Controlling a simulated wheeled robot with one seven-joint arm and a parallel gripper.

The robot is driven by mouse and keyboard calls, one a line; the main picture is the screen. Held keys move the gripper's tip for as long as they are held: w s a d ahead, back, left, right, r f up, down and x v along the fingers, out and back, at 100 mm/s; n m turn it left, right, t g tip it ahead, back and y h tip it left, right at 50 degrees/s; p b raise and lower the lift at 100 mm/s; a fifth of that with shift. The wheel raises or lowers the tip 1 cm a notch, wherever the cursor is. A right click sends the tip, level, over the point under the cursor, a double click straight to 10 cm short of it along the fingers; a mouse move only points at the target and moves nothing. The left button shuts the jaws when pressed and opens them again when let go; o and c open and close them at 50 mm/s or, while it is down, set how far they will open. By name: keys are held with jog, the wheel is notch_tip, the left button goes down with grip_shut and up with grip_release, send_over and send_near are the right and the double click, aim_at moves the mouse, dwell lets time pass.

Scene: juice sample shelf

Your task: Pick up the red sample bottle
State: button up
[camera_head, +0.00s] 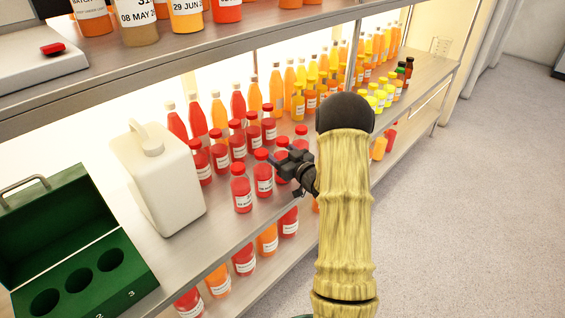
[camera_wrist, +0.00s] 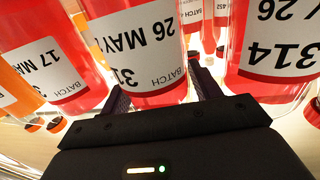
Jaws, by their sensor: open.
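Several red sample bottles with red caps and white labels stand in rows on the middle shelf; I cannot tell which one the task means. In the head view, my gripper (camera_head: 287,163) is at the front of these rows, beside a red bottle (camera_head: 263,180) and another red bottle (camera_head: 241,190). In the wrist view, the open fingers of my gripper (camera_wrist: 163,94) reach to either side of a red bottle (camera_wrist: 150,94) labelled "26 MAY". Its label is upside down in the picture. Whether the fingers touch it is unclear.
A white jug (camera_head: 160,185) and an open green case (camera_head: 75,250) with round holes stand left on the shelf. Orange and yellow bottles (camera_head: 375,100) fill the right. In the wrist view, a close red bottle (camera_wrist: 275,85) stands right. Shelves run above and below.

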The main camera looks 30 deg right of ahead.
jog(key=c, duration=0.9)
jog(key=shift+r, duration=0.1)
notch_tip(320, 180, up, 10)
jog(key=shift+f+p, duration=0.1)
jog(key=shift+p, duration=1.15)
jog(key=shift+r+p, duration=1.45)
jog(key=shift+r, duration=0.65)
jog(key=shift+f, duration=0.1)
